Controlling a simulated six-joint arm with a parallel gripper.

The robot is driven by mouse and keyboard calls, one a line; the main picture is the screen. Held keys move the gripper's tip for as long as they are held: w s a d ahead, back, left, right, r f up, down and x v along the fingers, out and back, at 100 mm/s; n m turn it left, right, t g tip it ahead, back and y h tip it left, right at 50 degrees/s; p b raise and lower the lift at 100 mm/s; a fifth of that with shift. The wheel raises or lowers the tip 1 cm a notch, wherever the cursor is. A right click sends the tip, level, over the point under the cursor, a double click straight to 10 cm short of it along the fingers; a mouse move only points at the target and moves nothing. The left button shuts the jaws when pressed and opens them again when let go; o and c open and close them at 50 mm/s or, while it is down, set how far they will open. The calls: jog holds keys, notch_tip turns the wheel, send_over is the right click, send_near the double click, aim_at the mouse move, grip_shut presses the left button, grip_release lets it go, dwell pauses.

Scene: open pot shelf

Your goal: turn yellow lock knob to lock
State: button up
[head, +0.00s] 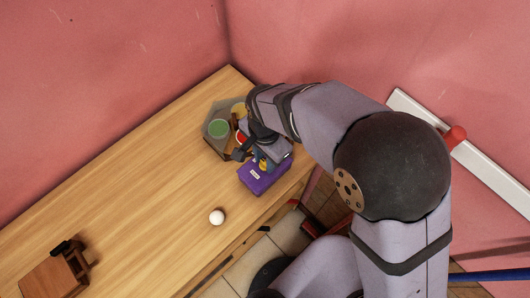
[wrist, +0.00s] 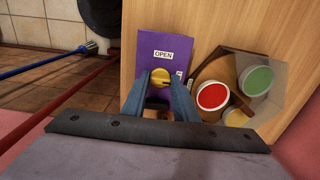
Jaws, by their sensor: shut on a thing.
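The yellow lock knob (wrist: 160,81) sits on a purple box (wrist: 150,38) on the wooden table. In the wrist view a white label reading OPEN lies above the knob, and a second small label at its right is partly hidden by a finger. My gripper (wrist: 160,80) is shut on the knob, with one blue-grey finger on each side of it. A dark slot line on the knob points to the right and slightly up. In the head view the purple box (head: 264,179) is below my gripper (head: 261,161), which hides most of the knob.
An angular tray (head: 212,112) holding round pots, including a green one (head: 218,128) and a red one (wrist: 212,96), stands close beside the box. A white ball (head: 217,217) and a brown wooden object (head: 55,277) are on the table (head: 130,190). The table's front edge is near the box.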

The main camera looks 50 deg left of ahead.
aim_at(265, 163)
jog(key=o, duration=0.8)
jog(key=shift+r, duration=0.1)
jog(key=shift+r+b, duration=0.95)
jog(key=shift+r, duration=2.65)
